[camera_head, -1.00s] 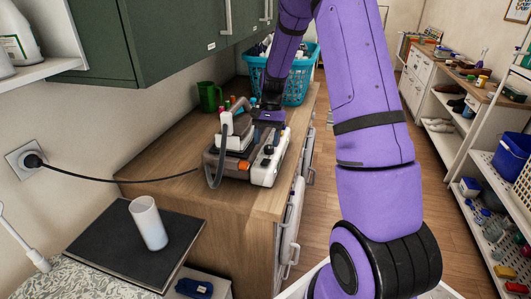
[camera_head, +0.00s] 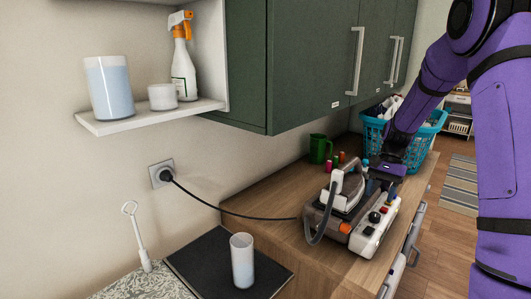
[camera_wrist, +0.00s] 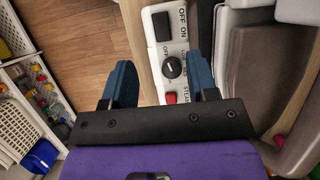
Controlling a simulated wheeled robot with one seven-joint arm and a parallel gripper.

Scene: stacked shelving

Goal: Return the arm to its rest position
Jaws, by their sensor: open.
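My purple arm (camera_head: 505,150) comes in from the upper right of the head view and bends down over the wooden counter. My gripper hangs over the iron station (camera_head: 365,232), its fingers mostly hidden there. In the wrist view my gripper (camera_wrist: 162,88) is open, its two blue fingers apart with nothing held. Below or beyond them is the station's white control panel (camera_wrist: 168,45), with a black switch, a dial and a red button. I cannot tell whether a finger touches it.
A blue laundry basket (camera_head: 428,132) and green mug (camera_head: 319,148) stand behind the station. Green cabinets (camera_head: 300,60) hang above the counter (camera_head: 270,200). A white cup (camera_head: 242,262) stands on a black board at front. Open floor (camera_head: 435,225) lies right of the counter.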

